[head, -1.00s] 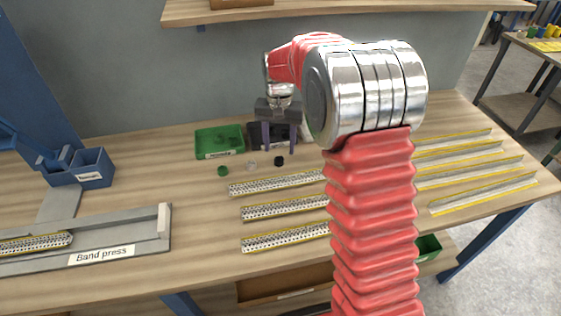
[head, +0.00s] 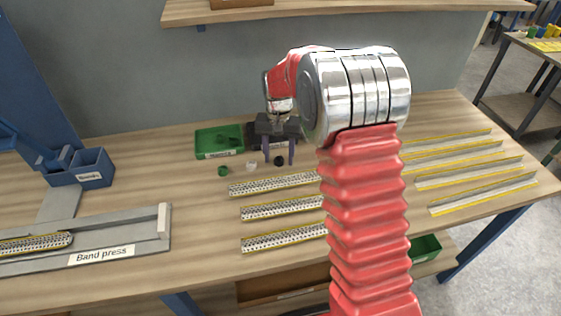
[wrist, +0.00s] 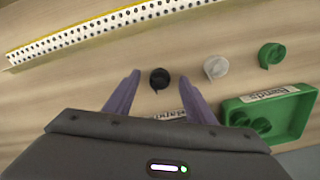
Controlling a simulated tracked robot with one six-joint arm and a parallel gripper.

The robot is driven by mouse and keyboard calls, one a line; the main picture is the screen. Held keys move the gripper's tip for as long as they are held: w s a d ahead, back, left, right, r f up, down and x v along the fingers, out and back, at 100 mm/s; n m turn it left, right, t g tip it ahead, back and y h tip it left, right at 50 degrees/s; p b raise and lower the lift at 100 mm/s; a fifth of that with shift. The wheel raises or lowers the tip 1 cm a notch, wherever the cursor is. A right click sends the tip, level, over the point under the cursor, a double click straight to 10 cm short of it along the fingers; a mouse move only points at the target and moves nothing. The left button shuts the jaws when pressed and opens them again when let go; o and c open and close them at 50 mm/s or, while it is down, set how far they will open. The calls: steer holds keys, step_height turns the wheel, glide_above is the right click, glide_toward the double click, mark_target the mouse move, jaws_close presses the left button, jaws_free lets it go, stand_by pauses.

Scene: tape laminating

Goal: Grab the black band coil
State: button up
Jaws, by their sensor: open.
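The black band coil (wrist: 160,78) lies on the wooden table. In the wrist view it sits between the lines of my two open fingers, close to their tips. In the head view the black coil (head: 279,160) shows between the fingertips of my gripper (head: 279,161). My gripper (wrist: 153,84) is open and empty, pointing down at the coil. I cannot tell the exact height of the fingertips above the table.
A white coil (wrist: 216,67) and a green coil (wrist: 271,55) lie beside the black one. A green bin (head: 218,141) labelled Bands holds more coils. A dark bin (head: 256,131) is partly hidden by my gripper. Perforated strips (head: 285,209) lie in front.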

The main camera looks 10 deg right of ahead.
steer(key=shift+c, duration=0.5)
steer(key=c, duration=1)
steer(key=shift+r, duration=0.1)
step_height(320, 180, up, 10)
steer(key=shift+f, duration=0.1)
